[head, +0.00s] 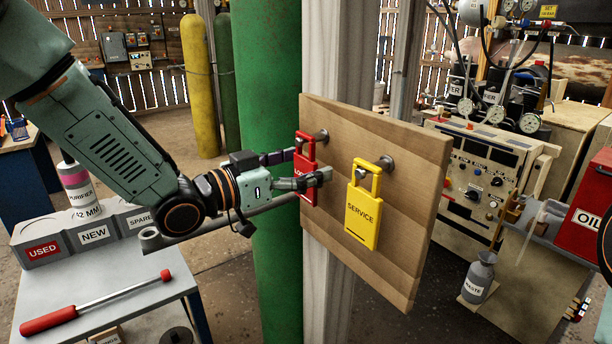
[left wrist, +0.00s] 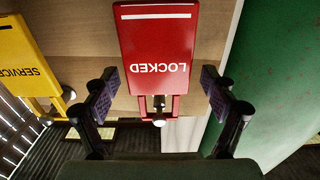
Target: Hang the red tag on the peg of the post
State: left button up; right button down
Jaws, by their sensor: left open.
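The red tag (head: 306,160) marked LOCKED is upright against the wooden board on the post, at the left peg (head: 322,135). In the left wrist view the red tag (left wrist: 160,52) appears upside down, and a peg (left wrist: 159,110) shows within its shackle loop. My left gripper (head: 307,166) is open, with one finger on each side of the red tag. In the left wrist view a gap shows between the tag and each finger. In the head view the near finger hides part of the tag. My right gripper is not in view.
A yellow SERVICE tag (head: 362,212) hangs from the right peg (head: 386,162) of the board (head: 405,235). A green column (head: 268,90) stands just left of the board. A grey bench (head: 110,310) with a red-handled tool (head: 95,302) is at lower left.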

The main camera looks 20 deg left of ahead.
pick_arm(q)
jog(key=shift+d, duration=0.25)
jog(key=shift+c, duration=0.7)
jog(key=shift+a, duration=0.2)
jog(key=c, duration=0.6)
jog(key=shift+d, duration=0.15)
jog(key=c, duration=0.4)
jog(key=shift+c, duration=0.5)
